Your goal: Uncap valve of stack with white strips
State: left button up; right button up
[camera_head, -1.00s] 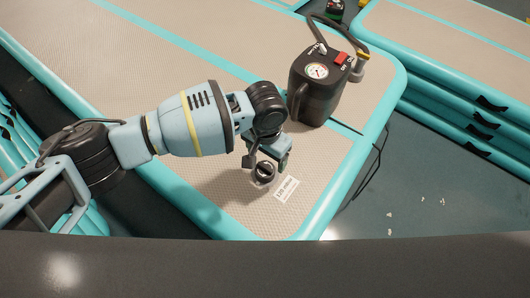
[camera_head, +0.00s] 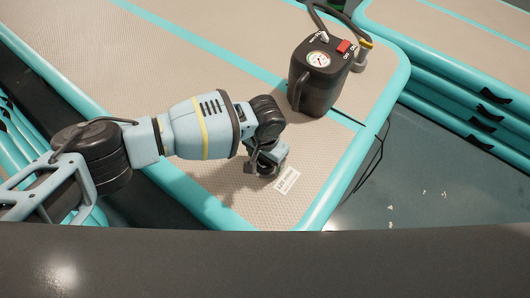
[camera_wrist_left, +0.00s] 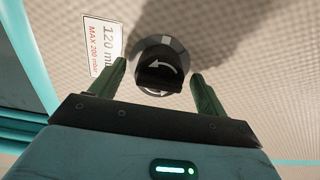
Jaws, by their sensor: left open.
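The black round valve cap (camera_wrist_left: 160,65), with a white curved arrow on its raised grip, sits in a grey ring on the beige top of an inflatable track (camera_head: 215,183). My left gripper (camera_wrist_left: 158,70) is open, with one green finger on each side of the cap in the left wrist view. I cannot tell whether the fingers touch it. In the head view my left gripper (camera_head: 264,165) is low over the track and hides most of the valve. My right gripper is out of view. I cannot make out white strips on this track.
A white pressure label (camera_head: 287,180) lies beside the valve. A black pump (camera_head: 318,85) with a gauge and red switch stands farther back on the track. Another teal-edged stack (camera_head: 470,100) is at the right, across a strip of dark floor (camera_head: 410,175).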

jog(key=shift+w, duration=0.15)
pick_arm(q)
jog(key=shift+c, duration=0.7)
jog(key=c, duration=0.8)
jog(key=shift+n+p, duration=0.35)
jog(key=shift+n, duration=0.05)
jog(key=shift+c, duration=0.2)
jog(key=shift+n+p, duration=1.25)
jog(key=shift+n, duration=0.35)
jog(key=shift+n+p, duration=0.35)
jog(key=shift+n, duration=0.15)
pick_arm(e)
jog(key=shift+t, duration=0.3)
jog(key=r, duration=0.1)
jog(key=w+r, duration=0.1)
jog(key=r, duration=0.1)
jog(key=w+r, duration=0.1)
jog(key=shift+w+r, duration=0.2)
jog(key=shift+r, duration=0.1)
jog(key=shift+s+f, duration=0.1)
